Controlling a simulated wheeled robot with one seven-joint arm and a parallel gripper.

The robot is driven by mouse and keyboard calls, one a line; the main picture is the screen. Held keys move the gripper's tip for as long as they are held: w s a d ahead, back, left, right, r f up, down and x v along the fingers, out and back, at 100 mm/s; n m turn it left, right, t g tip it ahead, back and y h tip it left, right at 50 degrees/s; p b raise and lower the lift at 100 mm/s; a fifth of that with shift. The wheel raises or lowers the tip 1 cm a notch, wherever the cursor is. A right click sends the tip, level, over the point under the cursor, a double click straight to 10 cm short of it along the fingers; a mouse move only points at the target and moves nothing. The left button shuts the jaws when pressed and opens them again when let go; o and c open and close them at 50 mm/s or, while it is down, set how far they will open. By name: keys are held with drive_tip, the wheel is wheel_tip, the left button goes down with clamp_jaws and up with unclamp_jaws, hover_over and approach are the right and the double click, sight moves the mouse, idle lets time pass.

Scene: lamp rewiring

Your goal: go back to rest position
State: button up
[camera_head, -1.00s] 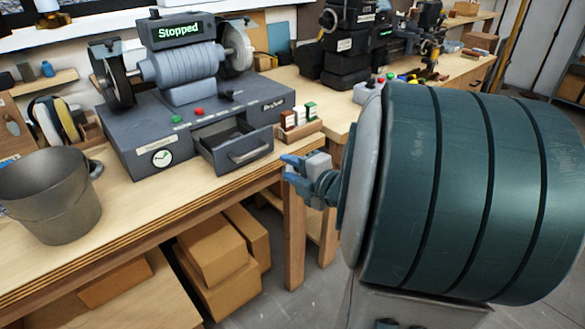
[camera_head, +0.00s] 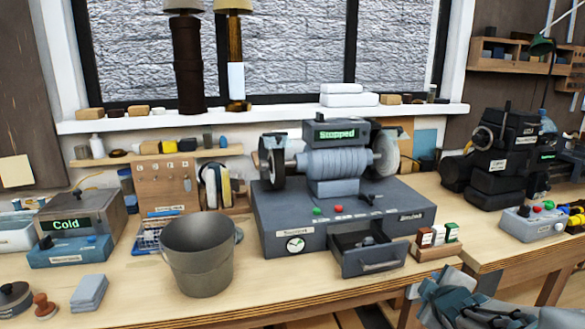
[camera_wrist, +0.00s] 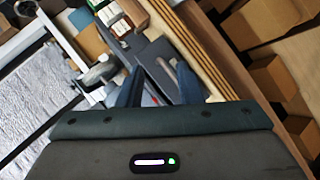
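My gripper (camera_wrist: 160,78) shows in the wrist view with its two dark blue fingers apart and nothing between them. Beyond the fingers is the grey bench grinder base with its open drawer. In the head view, part of my arm shows at the lower right corner, in front of the bench edge; the fingers are not clear there. The bench grinder (camera_head: 340,165) stands on the bench and its display reads "Stopped". Its drawer (camera_head: 368,250) is pulled open, with a dark item inside that I cannot make out.
A grey bucket (camera_head: 198,255) stands left of the grinder. A wooden holder (camera_head: 437,248) with small boxes sits right of the drawer. A heater unit (camera_head: 75,235) reading "Cold" is at the left. Lamps stand on the window sill (camera_head: 270,117). Cardboard boxes (camera_wrist: 265,25) show in the wrist view.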

drive_tip(key=s+a+r+m+g+y+p, duration=0.1)
drive_tip(key=s+a+m+g+p, duration=0.3)
drive_tip(key=s+a+m+g, duration=0.5)
drive_tip(key=s+a+m+y, duration=0.1)
drive_tip(key=s+a, duration=0.3)
drive_tip(key=s, duration=0.2)
drive_tip(key=shift+a+r+m+y, duration=0.15)
drive_tip(key=shift+a+m+y, duration=0.15)
drive_tip(key=shift+a+y, duration=0.1)
drive_tip(key=shift+d, duration=0.1)
idle(0.7)
